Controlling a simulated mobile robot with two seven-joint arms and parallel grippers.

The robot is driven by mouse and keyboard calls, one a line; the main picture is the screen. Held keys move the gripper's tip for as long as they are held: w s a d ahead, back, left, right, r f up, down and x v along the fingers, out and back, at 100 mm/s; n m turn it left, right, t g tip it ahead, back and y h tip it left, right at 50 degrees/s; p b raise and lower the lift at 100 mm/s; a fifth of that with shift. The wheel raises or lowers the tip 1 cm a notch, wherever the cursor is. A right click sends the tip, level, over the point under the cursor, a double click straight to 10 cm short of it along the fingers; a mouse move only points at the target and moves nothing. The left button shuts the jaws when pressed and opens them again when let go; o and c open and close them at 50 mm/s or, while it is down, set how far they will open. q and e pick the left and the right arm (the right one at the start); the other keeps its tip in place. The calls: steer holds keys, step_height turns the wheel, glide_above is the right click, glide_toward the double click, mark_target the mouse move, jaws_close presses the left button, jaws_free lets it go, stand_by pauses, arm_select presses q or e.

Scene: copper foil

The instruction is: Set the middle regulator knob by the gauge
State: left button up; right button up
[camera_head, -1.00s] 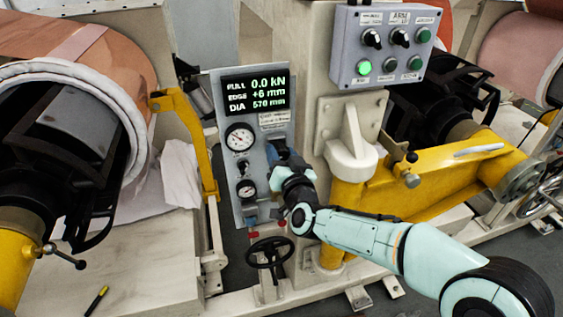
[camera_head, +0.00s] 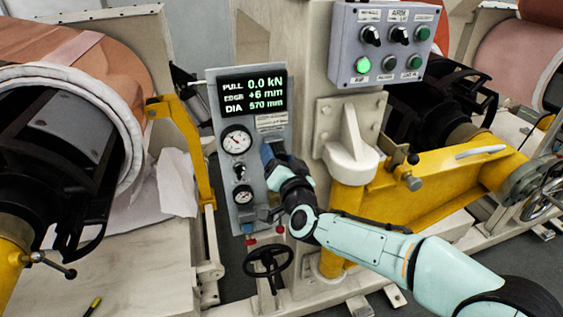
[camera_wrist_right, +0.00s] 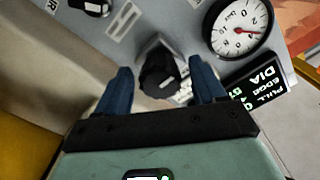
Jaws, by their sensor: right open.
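The grey gauge panel (camera_head: 219,150) stands in the middle of the head view. Its upper round gauge (camera_head: 237,140) has a white face and also shows at the upper right of the right wrist view (camera_wrist_right: 238,28). My right gripper (camera_head: 268,156) is at the panel's right side, beside that gauge. In the wrist view its blue fingers (camera_wrist_right: 160,88) are open, with a black knob (camera_wrist_right: 158,76) between them and gaps on both sides. My gripper hides this knob in the head view. Another black knob (camera_wrist_right: 92,5) shows at the wrist view's top left. My left gripper is out of view.
The panel's display (camera_head: 253,94) reads PULL 0.0 kN, EDGE +6 mm, DIA 570 mm. A lower gauge (camera_head: 244,194) and a small knob (camera_head: 240,172) sit below the upper gauge. A switch box (camera_head: 380,45), a black handwheel (camera_head: 268,261) and a yellow arm (camera_head: 415,190) are nearby.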

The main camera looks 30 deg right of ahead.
steer(key=v, duration=1.3)
steer(key=shift+s+a, duration=0.15)
steer(key=shift+s, duration=0.05)
steer(key=w+a+f+n+g+y+p, duration=0.1)
steer(key=w+a+f+g, duration=0.1)
steer(key=f, duration=0.5)
steer(key=w+a+f+n+g+y+p, duration=0.1)
steer(key=w+f+n+g+p, duration=0.1)
steer(key=f, duration=0.5)
steer(key=s+a+f+n+g+y+p, duration=0.1)
steer(key=s+a+f+g, duration=0.15)
steer(key=f, duration=0.65)
steer(key=s+a+f+n+g+y+p, duration=0.1)
steer(key=f+g, duration=0.2)
steer(key=f, duration=0.6)
steer(key=s+a+f+g+y+p, duration=0.1)
steer(key=s+a+f+g+p, duration=0.1)
steer(key=s+f, duration=0.6)
steer(key=s+a+f+g+y+p, duration=0.2)
steer(key=s+a+f+g, duration=0.3)
steer(key=s, duration=1)
step_height(320, 180, down, 4)
steer(key=shift+s+f+n+g+y, duration=0.1)
steer(key=shift+s+n+g+y, duration=0.25)
steer(key=shift+g, duration=0.7)
steer(key=shift+w+a, duration=0.1)
